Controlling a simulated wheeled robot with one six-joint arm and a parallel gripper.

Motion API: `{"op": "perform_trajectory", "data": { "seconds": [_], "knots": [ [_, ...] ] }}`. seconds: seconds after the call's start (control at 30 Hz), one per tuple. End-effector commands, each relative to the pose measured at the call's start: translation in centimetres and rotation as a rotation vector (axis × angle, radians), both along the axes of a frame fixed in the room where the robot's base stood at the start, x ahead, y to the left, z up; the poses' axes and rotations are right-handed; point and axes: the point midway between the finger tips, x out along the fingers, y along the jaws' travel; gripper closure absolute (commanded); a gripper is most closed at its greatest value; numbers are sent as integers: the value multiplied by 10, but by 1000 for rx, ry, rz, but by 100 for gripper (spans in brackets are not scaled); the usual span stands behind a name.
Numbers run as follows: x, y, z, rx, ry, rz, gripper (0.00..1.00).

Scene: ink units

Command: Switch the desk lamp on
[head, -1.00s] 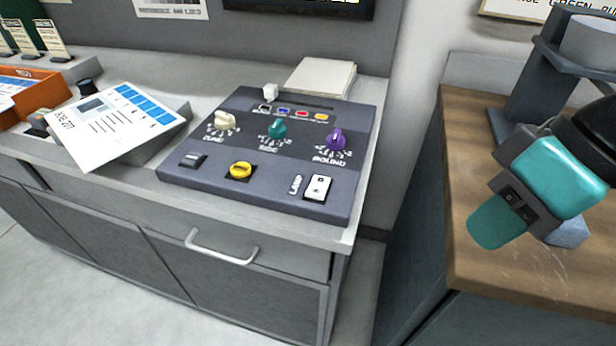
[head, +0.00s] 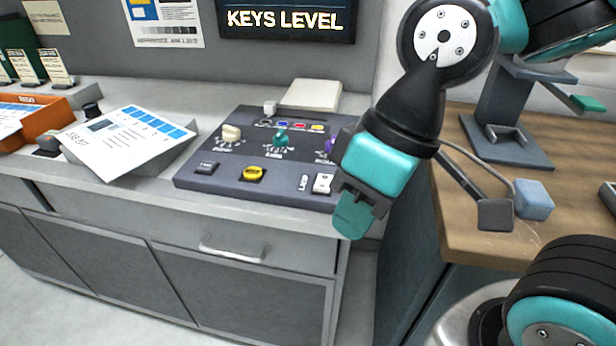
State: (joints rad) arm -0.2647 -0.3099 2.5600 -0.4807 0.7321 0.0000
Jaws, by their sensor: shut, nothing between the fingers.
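A dark control panel (head: 225,178) sits on the grey counter. At its front right is a white rocker switch (head: 323,183) beside an upright label that seems to read LAMP. I cannot tell which way the rocker is tipped. My gripper (head: 352,218), with teal fingers, is shut and empty. It appears just right of and below the switch in the picture, covering the panel's right end and partly hiding the purple knob (head: 330,147). A gap between gripper and panel cannot be judged. No desk lamp can be made out for certain.
A sloped paper sheet (head: 122,143) lies left. A wooden worktop (head: 465,215) with a grey stand (head: 505,110) is right.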

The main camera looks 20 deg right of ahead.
Motion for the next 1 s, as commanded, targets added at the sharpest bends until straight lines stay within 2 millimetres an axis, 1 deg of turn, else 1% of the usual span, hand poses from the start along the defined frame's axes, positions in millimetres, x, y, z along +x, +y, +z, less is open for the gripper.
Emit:
{"op": "perform_trajectory", "data": {
  "seconds": [0.2,0.27,0.33,0.37,0.47,0.53,0.63,0.7,0.8,0.9,1.0],
  "knots": [
    [1,0,1,-1,-1,1,100],
    [5,0,5,-5,-2,6,100],
    [15,-2,14,-18,-2,17,100],
    [22,-3,19,-26,-3,24,100],
    [52,-7,38,-64,-6,67,100],
    [78,-12,49,-97,-7,107,100],
    [114,-21,59,-148,-6,173,100],
    [136,-28,61,-180,-2,219,100],
    [162,-38,60,-220,5,278,100],
    [180,-47,55,-248,14,326,100],
    [190,-52,50,-265,19,357,100]
  ]
}}
